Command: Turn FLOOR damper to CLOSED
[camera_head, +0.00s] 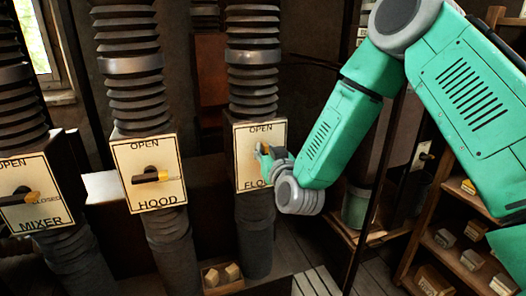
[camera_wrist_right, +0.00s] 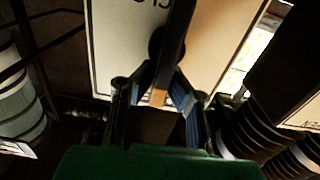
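The FLOOR damper panel (camera_head: 245,172) is a cream plate on the rightmost of three ribbed ducts in the head view, with OPEN printed along its top. My right gripper (camera_head: 264,152) is in front of the panel and covers its lever and part of the FLOOR label. In the right wrist view the dark lever (camera_wrist_right: 178,38) with an orange tip (camera_wrist_right: 158,97) crosses the panel (camera_wrist_right: 125,45). The fingers of my right gripper (camera_wrist_right: 163,76) close in on both sides of the lever near its tip. The lever's angle is hidden in the head view. My left gripper is not in view.
The HOOD panel (camera_head: 149,196) and MIXER panel (camera_head: 30,210) stand to the left, each with a yellow-tipped lever lying about level. A small wooden box (camera_head: 224,285) is on the floor below. Wooden shelves with blocks (camera_head: 445,238) stand at the right.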

